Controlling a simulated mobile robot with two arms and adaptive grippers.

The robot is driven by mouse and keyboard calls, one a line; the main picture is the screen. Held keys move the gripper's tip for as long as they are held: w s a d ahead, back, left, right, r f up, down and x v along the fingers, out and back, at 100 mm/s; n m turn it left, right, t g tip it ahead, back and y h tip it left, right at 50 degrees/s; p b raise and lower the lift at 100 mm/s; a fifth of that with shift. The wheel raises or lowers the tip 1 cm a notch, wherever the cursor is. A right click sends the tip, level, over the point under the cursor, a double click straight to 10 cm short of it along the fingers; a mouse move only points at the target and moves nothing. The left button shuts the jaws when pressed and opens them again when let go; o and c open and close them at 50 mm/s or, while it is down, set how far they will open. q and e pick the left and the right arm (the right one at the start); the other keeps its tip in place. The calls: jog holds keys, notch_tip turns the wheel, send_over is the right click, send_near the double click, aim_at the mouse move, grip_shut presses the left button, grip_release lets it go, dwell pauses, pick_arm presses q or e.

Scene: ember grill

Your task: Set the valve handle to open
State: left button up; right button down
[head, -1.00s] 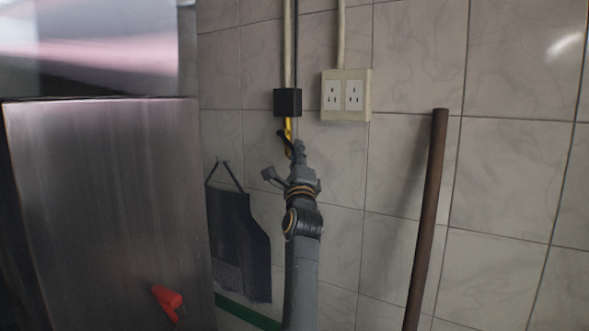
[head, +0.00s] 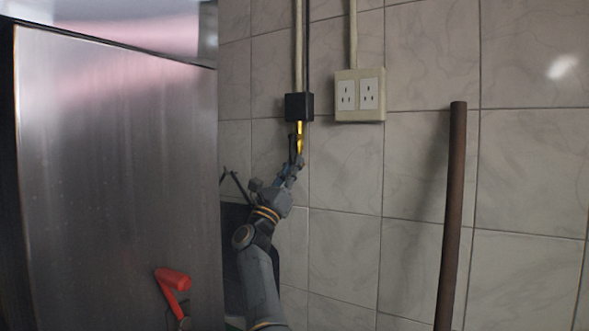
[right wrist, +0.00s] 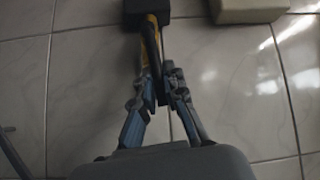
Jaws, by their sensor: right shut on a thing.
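The yellow valve handle (head: 299,136) hangs almost straight down from a black box (head: 299,106) on the tiled wall. In the right wrist view, the yellow-and-black handle (right wrist: 151,45) runs down from the box between my finger pads. My right gripper (head: 295,158) reaches up from below and is shut on the handle's lower part; its fingers (right wrist: 162,95) cover the lower end. My left gripper is not in view.
A double wall socket (head: 360,95) sits right of the black box. A brown pole (head: 453,200) stands farther right. A large metal panel (head: 110,170) fills the left, with a red handle (head: 173,279) low in front. Dark cloth (head: 233,245) hangs behind my arm.

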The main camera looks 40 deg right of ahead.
jog(key=shift+w+a+m+g+h, duration=0.1)
jog(key=shift+w+m+g+h, duration=0.1)
jog(key=shift+m+g, duration=0.5)
jog(key=shift+w+a+m+g+h, duration=0.1)
jog(key=shift+w+m+g, duration=0.05)
jog(key=shift+m+g, duration=0.55)
jog(key=shift+r+m+g+p, duration=0.1)
jog(key=shift+m+g+p, duration=0.25)
jog(key=shift+m+g, duration=0.15)
jog(key=c, duration=1.4)
grip_release()
jog(key=shift+w, duration=0.1)
jog(key=shift+n+t, duration=0.5)
